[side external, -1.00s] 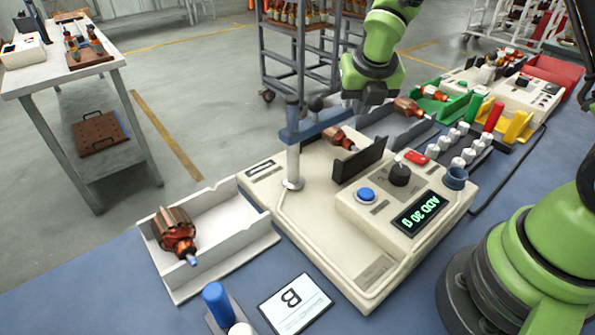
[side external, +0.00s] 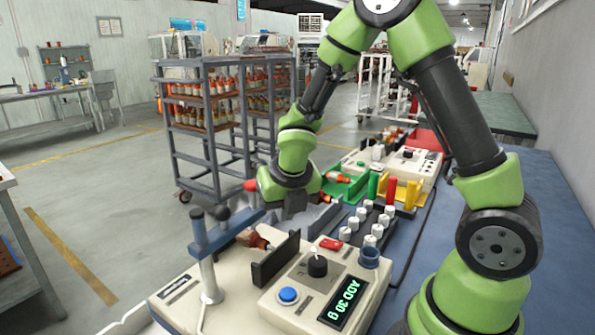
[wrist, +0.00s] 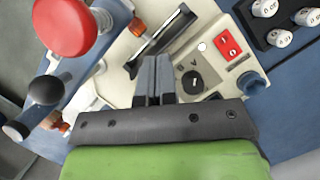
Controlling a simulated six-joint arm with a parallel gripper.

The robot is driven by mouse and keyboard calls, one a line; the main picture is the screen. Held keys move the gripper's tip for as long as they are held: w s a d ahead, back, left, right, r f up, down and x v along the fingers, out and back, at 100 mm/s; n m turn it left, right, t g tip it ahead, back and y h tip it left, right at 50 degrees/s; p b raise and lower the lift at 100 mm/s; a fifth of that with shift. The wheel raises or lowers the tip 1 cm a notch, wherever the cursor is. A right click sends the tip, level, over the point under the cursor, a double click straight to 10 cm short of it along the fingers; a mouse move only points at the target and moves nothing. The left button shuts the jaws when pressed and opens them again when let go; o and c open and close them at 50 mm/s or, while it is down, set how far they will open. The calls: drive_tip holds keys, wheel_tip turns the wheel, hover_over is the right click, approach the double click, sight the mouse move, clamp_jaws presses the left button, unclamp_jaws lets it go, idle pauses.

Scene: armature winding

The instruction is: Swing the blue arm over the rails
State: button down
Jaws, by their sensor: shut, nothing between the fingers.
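The blue arm (side external: 232,231) is a flat bar on an upright pale post at the left of the cream machine (side external: 185,287). It carries a black ball knob (side external: 222,213), and the bar also shows at the left of the wrist view (wrist: 83,62). A copper armature (side external: 250,239) sits beside the bar, near a black upright plate (side external: 275,260). My gripper (wrist: 153,66) is shut and empty, to the right of the blue bar in the wrist view. In the side view its fingers are hidden or unclear.
White weights (side external: 361,214) stand in a dark rack to the right. A red round knob (wrist: 65,27) is close to the wrist camera. Green and yellow bins lie behind.

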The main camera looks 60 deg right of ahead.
drive_tip(key=s+d+v, duration=0.1)
drive_tip(key=d+v, duration=0.1)
drive_tip(key=v, duration=0.7)
drive_tip(key=shift+r, duration=0.5)
